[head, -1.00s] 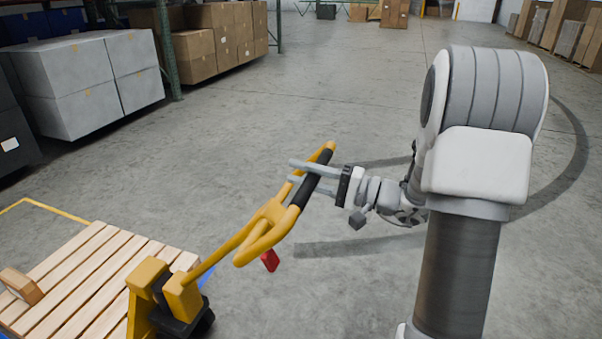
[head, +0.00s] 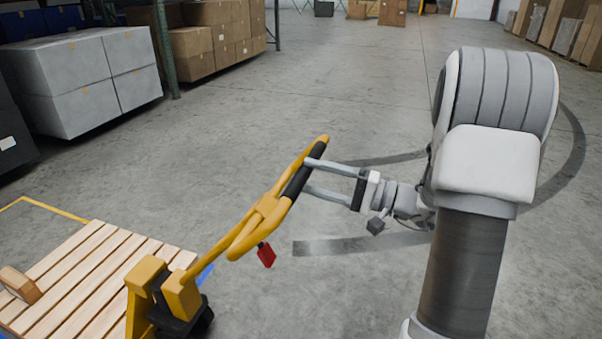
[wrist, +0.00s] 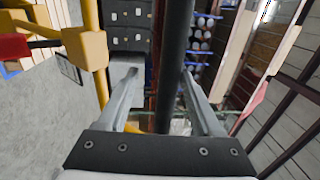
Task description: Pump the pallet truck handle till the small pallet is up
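The yellow pallet truck (head: 181,293) stands at the lower left of the head view. Its handle (head: 264,208) leans up to the right and ends in a loop with a black grip bar (head: 298,180). A red lever (head: 265,255) hangs below the loop. The small wooden pallet (head: 95,265) lies left of the truck; its height off the floor cannot be told. My gripper (head: 304,176) is open, its fingertips at the black bar's right edge. In the wrist view, the dark bar (wrist: 172,60) runs between the spread fingers, with a gap on the left.
A wooden block (head: 20,285) sits on the pallet. Grey boxes (head: 95,82) and brown cartons (head: 210,45) stand on shelving at the upper left. A yellow floor line (head: 55,210) runs behind the pallet. The concrete floor around the handle is clear.

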